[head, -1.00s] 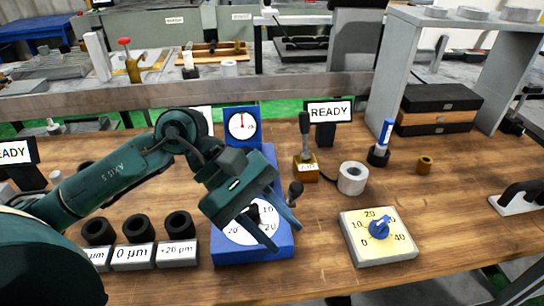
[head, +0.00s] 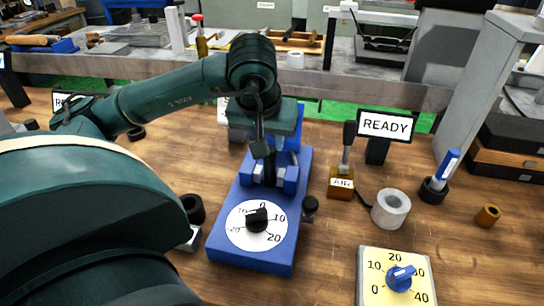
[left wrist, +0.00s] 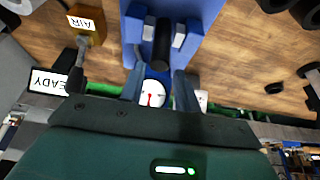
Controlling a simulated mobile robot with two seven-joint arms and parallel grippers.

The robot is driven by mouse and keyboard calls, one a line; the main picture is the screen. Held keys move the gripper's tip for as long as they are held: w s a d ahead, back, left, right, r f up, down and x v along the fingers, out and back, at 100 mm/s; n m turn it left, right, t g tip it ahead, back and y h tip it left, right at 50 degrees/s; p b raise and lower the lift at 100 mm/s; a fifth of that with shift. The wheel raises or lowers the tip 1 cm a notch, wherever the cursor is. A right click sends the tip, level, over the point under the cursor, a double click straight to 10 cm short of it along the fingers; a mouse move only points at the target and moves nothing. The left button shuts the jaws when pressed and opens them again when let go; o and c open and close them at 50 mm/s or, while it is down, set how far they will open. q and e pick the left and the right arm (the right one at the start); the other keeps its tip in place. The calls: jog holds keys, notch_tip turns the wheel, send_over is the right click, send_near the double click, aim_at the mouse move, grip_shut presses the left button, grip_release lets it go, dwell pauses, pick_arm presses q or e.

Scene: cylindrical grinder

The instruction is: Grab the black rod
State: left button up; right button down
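The black rod (left wrist: 162,45) shows in the left wrist view, lying between two pale support blocks on the blue fixture (left wrist: 134,25). My left gripper (head: 268,170) is over the back part of the fixture. In the left wrist view its two fingers (left wrist: 160,76) are apart, with the rod in line with the gap and past the tips. I see no contact with the rod. My right gripper is not in view.
A black knob (head: 257,219) on a white scale is at the fixture's front. An AIR lever (head: 341,182), a READY sign (head: 387,125) and a white roll (head: 391,209) stand to the right. A yellow dial box (head: 369,290) is at the lower right.

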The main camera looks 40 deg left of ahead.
aim_at(271, 156)
pick_arm(q)
jog(key=x, duration=0.8)
grip_shut()
jog(key=shift+r, duration=0.1)
